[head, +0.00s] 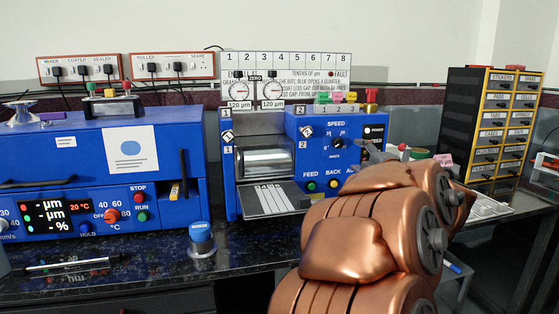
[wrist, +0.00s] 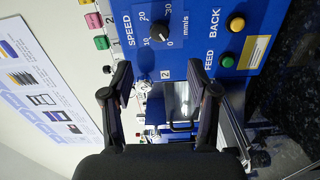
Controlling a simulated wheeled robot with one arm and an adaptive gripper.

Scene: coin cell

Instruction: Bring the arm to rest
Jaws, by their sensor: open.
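My gripper (wrist: 161,68) shows in the wrist view with its two dark fingers spread wide apart. Nothing is held between them. Beyond the fingers is the blue control panel of the roller machine (wrist: 200,30), with its speed knob and feed and back buttons. My copper-coloured arm fills the lower right of the head view, bent and reaching toward the roller machine (head: 294,124). In the head view my gripper is mostly hidden behind the arm, and its gap from the panel cannot be told.
The blue coater (head: 90,150) stands at left on the dark bench (head: 150,262). A blue-topped jar (head: 202,240) and a metal rod (head: 70,265) are near the front edge. A drawer cabinet (head: 490,130) stands at right. A printed poster (wrist: 45,95) shows in the wrist view.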

